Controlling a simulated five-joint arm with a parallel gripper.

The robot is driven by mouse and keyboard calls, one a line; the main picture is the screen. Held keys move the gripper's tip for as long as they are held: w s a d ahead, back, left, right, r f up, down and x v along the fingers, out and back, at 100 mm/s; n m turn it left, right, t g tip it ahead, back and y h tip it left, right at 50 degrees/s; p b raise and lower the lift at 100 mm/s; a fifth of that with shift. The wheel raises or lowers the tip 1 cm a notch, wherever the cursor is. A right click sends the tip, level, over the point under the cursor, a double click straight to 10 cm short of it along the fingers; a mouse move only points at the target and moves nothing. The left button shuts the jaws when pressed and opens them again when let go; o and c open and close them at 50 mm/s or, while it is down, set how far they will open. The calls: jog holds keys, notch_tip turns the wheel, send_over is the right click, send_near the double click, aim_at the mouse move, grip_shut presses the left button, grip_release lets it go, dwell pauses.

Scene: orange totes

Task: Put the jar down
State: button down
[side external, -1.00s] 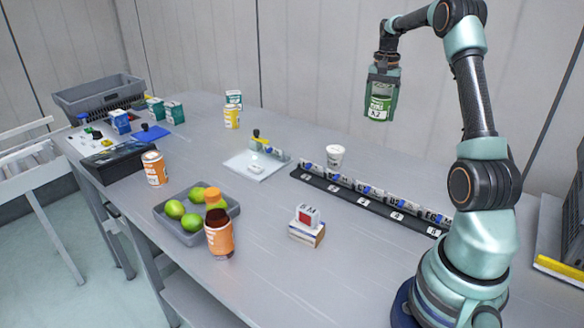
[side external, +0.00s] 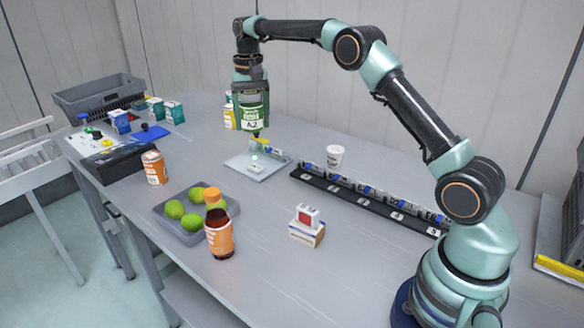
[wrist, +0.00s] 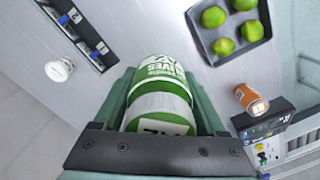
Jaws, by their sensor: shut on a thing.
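The jar (side external: 252,117) is green with a white label. My gripper (side external: 250,98) is shut on it and holds it upright in the air, in front of the back part of the table in the side view. The wrist view shows the jar (wrist: 160,97) between the two fingers of my gripper (wrist: 163,105). In the side view the jar overlaps the yellow can (side external: 230,117) behind it and sits above the white pad (side external: 243,168) in the picture.
A grey tray of green fruit (side external: 180,235), an orange-labelled bottle (side external: 219,235), an orange can (side external: 154,168) and small boxes (side external: 307,227) stand nearer. A white cup (side external: 335,157) stands behind a black rack (side external: 350,203). The table between the pad and fruit tray is clear.

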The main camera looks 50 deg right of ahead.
aim_at(253, 196)
jog(key=shift+w+a, duration=0.15)
jog(key=shift+a, duration=0.4)
jog(key=shift+a+f, duration=0.2)
jog(key=shift+f, duration=0.15)
notch_tip(253, 196, down, 19)
jog(key=shift+w+f, duration=0.1)
jog(key=shift+f, duration=0.05)
grip_release()
jog(key=shift+f, duration=0.15)
